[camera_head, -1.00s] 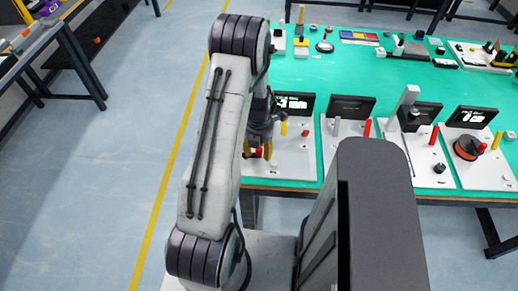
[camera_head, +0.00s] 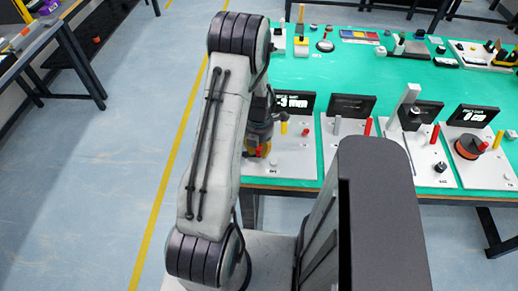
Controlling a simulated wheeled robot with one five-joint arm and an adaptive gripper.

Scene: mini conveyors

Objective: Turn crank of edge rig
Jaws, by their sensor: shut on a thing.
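The edge rig is most likely the white plate (camera_head: 292,160) at the near left edge of the green table. It carries a yellow peg (camera_head: 284,128) and a black display (camera_head: 295,104) with white text, partly hidden by my arm. My gripper (camera_head: 262,150) is down at the left part of this plate, mostly behind my arm link. It is shut on a small part there, apparently the crank; a red bit and yellow bits show beside it. The crank's shape and the exact grip are hidden.
To the right stand more white rigs: one with a grey peg and red peg (camera_head: 367,127), one with a tall grey lever (camera_head: 407,100), one with an orange-rimmed dark wheel (camera_head: 468,147). Small objects line the table's back. Blue floor is clear at left.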

